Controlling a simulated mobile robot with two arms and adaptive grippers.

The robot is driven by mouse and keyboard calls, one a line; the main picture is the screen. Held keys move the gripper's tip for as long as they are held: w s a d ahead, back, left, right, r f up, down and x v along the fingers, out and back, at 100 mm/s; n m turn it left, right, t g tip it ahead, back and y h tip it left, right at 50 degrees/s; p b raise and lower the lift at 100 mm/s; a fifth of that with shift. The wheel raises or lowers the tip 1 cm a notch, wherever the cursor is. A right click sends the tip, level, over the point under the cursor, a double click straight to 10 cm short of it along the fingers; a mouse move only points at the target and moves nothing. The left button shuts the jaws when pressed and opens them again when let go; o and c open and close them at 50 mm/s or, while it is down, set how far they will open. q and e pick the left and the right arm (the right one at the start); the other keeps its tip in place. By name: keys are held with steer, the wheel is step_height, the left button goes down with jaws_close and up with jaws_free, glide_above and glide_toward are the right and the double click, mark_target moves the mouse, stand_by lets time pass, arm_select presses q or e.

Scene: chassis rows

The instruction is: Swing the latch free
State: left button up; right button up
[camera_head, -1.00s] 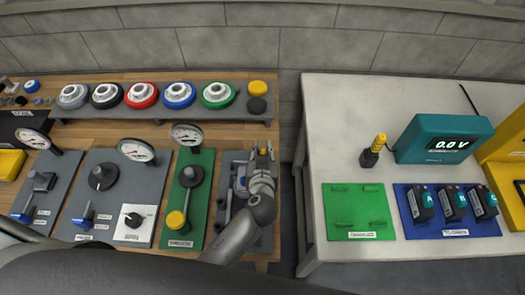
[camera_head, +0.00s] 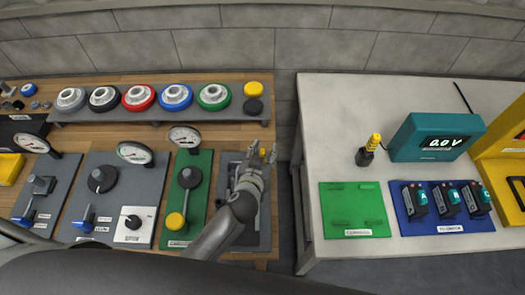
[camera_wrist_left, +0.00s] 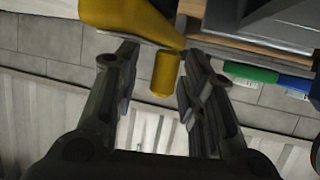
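The latch panel is a dark grey plate (camera_head: 265,235) at the right end of the wooden bench, in the head view. My left gripper (camera_head: 262,153) is over its upper part, fingers spread, and my arm hides much of the latch. In the left wrist view the open fingers of my left gripper (camera_wrist_left: 160,85) have a yellow cylinder (camera_wrist_left: 164,75) showing between them, with gaps on both sides. A larger yellow shape (camera_wrist_left: 130,18) is above it there. I cannot tell how the latch stands. My right gripper is not in view.
Left of the latch panel stands a green panel (camera_head: 201,213) with a yellow-knobbed lever and a gauge (camera_head: 184,137). A shelf of coloured handwheels (camera_head: 176,96) runs behind. A gap separates the bench from a white table (camera_head: 320,110) with a teal meter (camera_head: 437,138).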

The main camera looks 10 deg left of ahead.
arm_select(q)
steer(key=shift+r, duration=0.1)
steer(key=v, duration=1.2)
stand_by(0.5)
